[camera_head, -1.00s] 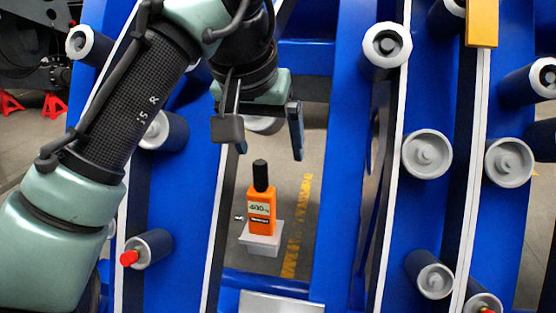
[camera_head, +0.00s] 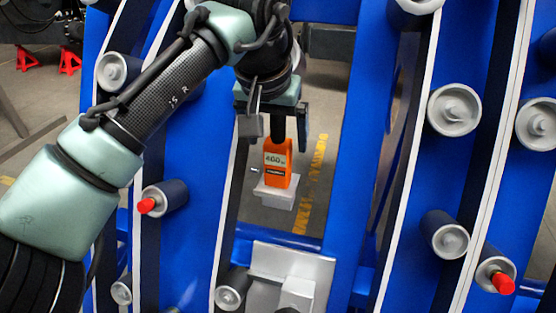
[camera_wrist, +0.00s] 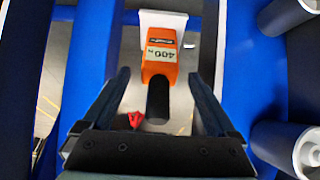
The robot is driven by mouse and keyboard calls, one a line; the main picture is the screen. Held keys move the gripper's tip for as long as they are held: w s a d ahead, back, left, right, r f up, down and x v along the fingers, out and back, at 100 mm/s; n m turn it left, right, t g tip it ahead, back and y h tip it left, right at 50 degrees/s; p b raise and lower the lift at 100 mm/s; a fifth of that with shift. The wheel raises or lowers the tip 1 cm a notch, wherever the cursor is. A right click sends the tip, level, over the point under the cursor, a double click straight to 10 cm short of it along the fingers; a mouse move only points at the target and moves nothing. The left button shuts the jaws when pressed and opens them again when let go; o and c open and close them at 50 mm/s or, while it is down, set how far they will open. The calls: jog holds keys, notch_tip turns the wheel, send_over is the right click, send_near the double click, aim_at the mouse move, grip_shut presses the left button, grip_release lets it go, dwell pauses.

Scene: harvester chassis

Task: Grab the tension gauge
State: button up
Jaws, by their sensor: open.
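The tension gauge (camera_head: 278,164) is an orange box with a pale "400" label and a black cylindrical top. It stands upright on a small light-grey bracket (camera_head: 275,193) in the gap between blue frame members. My gripper (camera_head: 276,137) is open just above it, and its fingers flank the black top in the head view. In the wrist view the tension gauge (camera_wrist: 159,60) lies ahead, its black end pointing back between the two open fingers (camera_wrist: 160,85). The fingers appear apart from the gauge. The bracket also shows in the wrist view (camera_wrist: 162,19).
Blue frame beams (camera_head: 350,130) stand close on both sides of the gauge. Grey rollers (camera_head: 454,110) stick out on the right, and red-tipped rollers (camera_head: 163,199) lower down. A grey metal block (camera_head: 290,262) sits below the gauge. Floor shows through the gap.

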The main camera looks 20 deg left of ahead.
jog(key=shift+x, duration=1.15)
grip_shut()
